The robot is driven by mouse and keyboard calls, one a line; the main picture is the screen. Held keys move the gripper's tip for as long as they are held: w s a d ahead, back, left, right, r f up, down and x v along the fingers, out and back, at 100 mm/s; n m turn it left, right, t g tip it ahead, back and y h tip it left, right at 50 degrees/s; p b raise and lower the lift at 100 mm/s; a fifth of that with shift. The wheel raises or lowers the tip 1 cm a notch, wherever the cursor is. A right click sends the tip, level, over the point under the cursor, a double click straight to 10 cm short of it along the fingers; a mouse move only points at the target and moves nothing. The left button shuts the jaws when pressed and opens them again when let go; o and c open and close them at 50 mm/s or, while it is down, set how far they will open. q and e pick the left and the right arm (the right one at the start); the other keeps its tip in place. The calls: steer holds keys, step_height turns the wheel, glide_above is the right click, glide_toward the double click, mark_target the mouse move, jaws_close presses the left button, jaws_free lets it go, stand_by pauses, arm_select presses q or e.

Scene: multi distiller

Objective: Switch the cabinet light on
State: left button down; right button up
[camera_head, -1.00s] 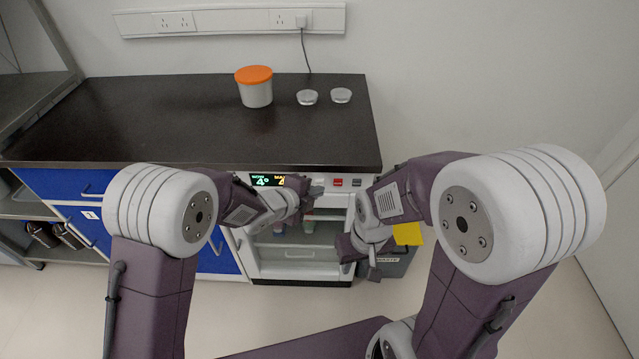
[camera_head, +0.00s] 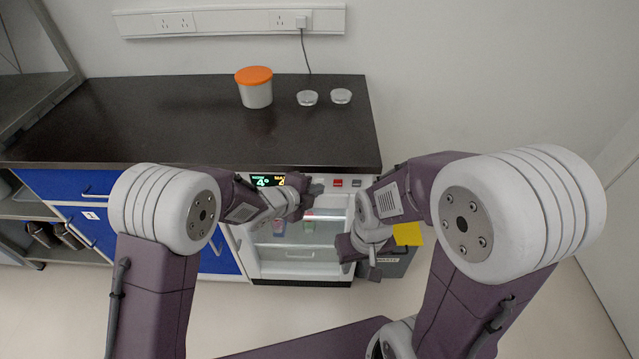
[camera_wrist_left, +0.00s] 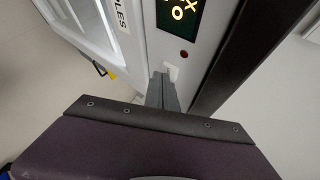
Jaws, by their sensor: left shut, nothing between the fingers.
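The white cabinet (camera_head: 258,262) stands under the dark counter, with a lit display (camera_head: 266,181) and a red switch (camera_head: 338,183) and a grey switch (camera_head: 356,183) on its top panel. My left gripper (camera_head: 316,188) is shut and empty at that panel, between display and red switch. In the left wrist view its fingertips (camera_wrist_left: 163,92) are at or very near a small white switch (camera_wrist_left: 172,72), partly hidden by them. A dark red round spot (camera_wrist_left: 184,54) is beside it. My right gripper (camera_head: 370,262) hangs lower, right of the cabinet; its jaws are unclear.
The counter (camera_head: 180,120) carries an orange-lidded tub (camera_head: 255,88) and two small clear dishes (camera_head: 307,97). Small containers (camera_head: 308,226) stand inside the cabinet. A grey bin with a yellow piece (camera_head: 407,234) is beside my right gripper. Blue drawers (camera_head: 75,183) are at left.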

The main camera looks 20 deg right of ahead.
arm_select(q)
steer(key=shift+s+a+b, duration=0.15)
steer(key=shift+s+b, duration=0.25)
steer(key=shift+s, duration=0.05)
steer(key=s+b, duration=0.1)
steer(key=s, duration=0.1)
steer(key=s+a+b, duration=0.1)
steer(key=s+b, duration=0.1)
steer(key=s, duration=0.1)
steer(key=shift+s+a+b, duration=0.3)
steer(key=shift+s+a, duration=0.05)
stand_by(0.4)
